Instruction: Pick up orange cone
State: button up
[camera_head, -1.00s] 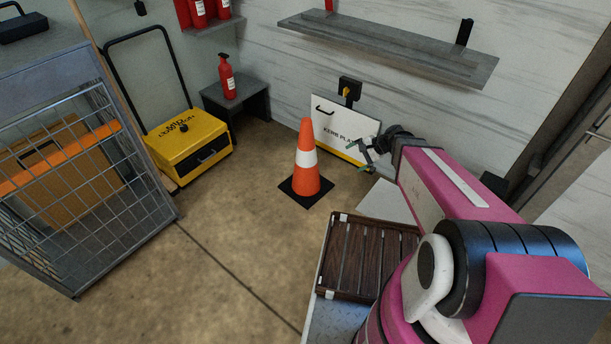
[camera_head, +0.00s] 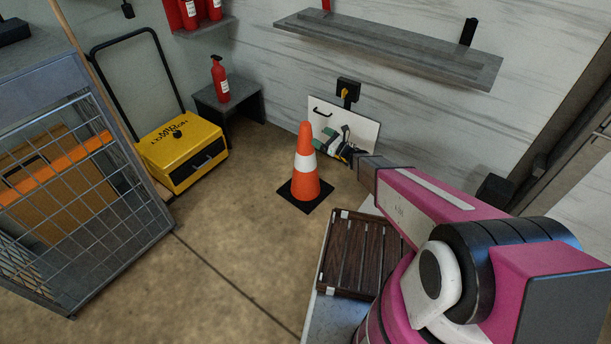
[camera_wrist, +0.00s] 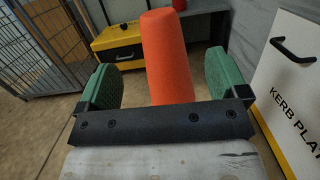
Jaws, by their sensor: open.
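The orange cone (camera_head: 305,176) has a white band and a black square base, and stands upright on the floor in the head view. My gripper (camera_head: 328,139) is open, just right of the cone's upper part and close to it. In the wrist view the cone's orange upper part (camera_wrist: 166,62) rises between the two green finger pads of my gripper (camera_wrist: 160,84). The cone's lower part is hidden behind the gripper's dark crossbar.
A white kerb plate case (camera_head: 358,122) leans by the wall behind my gripper. A yellow wheeled box (camera_head: 183,155) and a wire cage (camera_head: 75,200) stand left. A grey shelf (camera_head: 390,50) hangs above. A dark slatted crate (camera_head: 352,255) is in front. Floor left of the cone is clear.

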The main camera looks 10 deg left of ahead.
aim_at(310, 129)
jog(key=x, duration=0.9)
jog(key=shift+a, duration=0.2)
jog(key=shift+r, duration=0.1)
grip_shut()
